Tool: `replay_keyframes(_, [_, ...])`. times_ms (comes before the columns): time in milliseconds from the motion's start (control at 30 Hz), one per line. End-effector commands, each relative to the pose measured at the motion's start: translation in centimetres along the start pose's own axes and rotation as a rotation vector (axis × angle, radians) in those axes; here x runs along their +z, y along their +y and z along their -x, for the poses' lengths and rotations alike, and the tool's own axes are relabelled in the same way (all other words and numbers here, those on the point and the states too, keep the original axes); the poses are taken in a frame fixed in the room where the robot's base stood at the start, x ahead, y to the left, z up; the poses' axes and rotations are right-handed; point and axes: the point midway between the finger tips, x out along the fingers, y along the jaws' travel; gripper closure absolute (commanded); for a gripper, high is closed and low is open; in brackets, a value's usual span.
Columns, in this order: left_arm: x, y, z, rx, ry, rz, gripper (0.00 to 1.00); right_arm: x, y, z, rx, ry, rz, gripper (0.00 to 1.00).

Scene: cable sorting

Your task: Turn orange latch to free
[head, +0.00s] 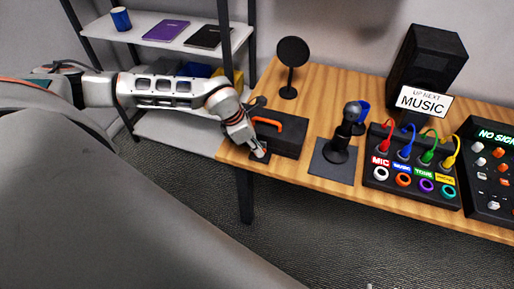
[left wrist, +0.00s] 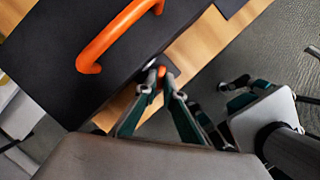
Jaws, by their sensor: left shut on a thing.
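A dark box with an orange handle (head: 268,122) stands at the left end of the wooden table. In the left wrist view the dark box (left wrist: 70,75) fills the upper left, with the orange handle (left wrist: 115,35) on its top. A small orange latch (left wrist: 171,69) shows at the box's near edge, between my left fingertips. My left gripper (left wrist: 168,78) is shut on the orange latch, and its fingers partly hide it. In the head view my left gripper (head: 259,152) is at the box's front left corner.
A microphone (head: 350,115) stands on a dark mat right of the box. A panel (head: 415,175) with coloured cables and rings is further right, with a MUSIC sign (head: 423,101) and black speaker behind. A round black stand (head: 291,55) is at the back. Shelves (head: 165,60) stand left.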

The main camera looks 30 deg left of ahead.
Motion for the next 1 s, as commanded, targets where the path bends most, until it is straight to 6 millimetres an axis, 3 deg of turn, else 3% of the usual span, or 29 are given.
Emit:
replay_keyframes(500, [0.18, 0.50, 0.01, -0.143, -0.002, -0.347, 1.00, -0.23, 0.01, 0.02, 0.000, 0.005, 0.000, 0.60])
replay_keyframes(1000, [0.27, 0.60, 0.03, -0.192, -0.003, -0.470, 1.00, -0.09, -0.03, -0.04, 0.000, 0.004, 0.000, 0.60])
